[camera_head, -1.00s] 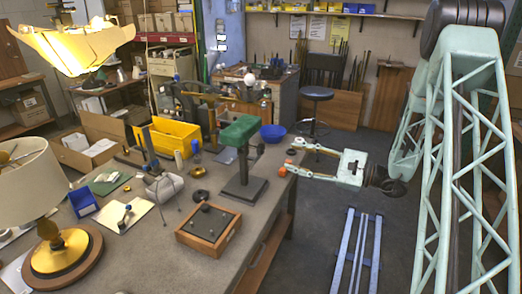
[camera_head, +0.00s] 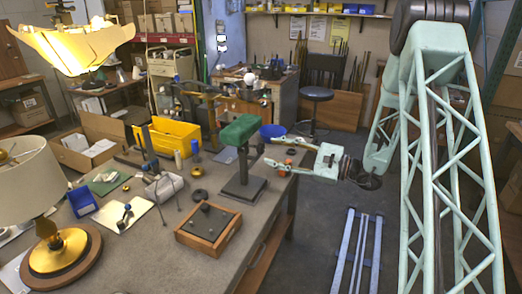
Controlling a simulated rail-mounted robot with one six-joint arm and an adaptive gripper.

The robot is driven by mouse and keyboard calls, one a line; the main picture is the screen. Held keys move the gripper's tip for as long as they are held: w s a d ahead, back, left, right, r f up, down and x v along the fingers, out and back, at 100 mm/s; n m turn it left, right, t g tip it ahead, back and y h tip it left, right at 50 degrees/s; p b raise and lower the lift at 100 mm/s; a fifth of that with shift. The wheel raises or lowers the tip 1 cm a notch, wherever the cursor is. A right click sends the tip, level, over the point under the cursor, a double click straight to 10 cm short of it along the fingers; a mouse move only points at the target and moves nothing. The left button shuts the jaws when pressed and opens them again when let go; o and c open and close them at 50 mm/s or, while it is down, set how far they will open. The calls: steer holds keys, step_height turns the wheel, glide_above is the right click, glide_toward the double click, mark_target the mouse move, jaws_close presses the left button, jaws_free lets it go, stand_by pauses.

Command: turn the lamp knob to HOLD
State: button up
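The lamp with a cream shade (camera_head: 26,190), a brass stem and a brass base on a round wooden disc (camera_head: 62,265) stands at the left front of the bench, cut off by the left edge. A second, lit lamp (camera_head: 75,48) with a glowing faceted shade is at the upper left. I cannot make out a knob marked HOLD on either lamp. A wooden box with a dark top (camera_head: 208,228) bearing small round parts lies at the bench's front middle. My gripper (camera_head: 270,151) is open and empty at the bench's right edge, right of the green-topped stand.
The green-topped stand (camera_head: 240,132) rises between my gripper and the lamps. Small orange things lie near my gripper.

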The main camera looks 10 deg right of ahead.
mark_target(263, 149)
steer(key=shift+b+x, duration=0.35)
steer(key=shift+x, duration=2.65)
steer(key=shift+c, duration=0.5)
steer(key=c, duration=0.8)
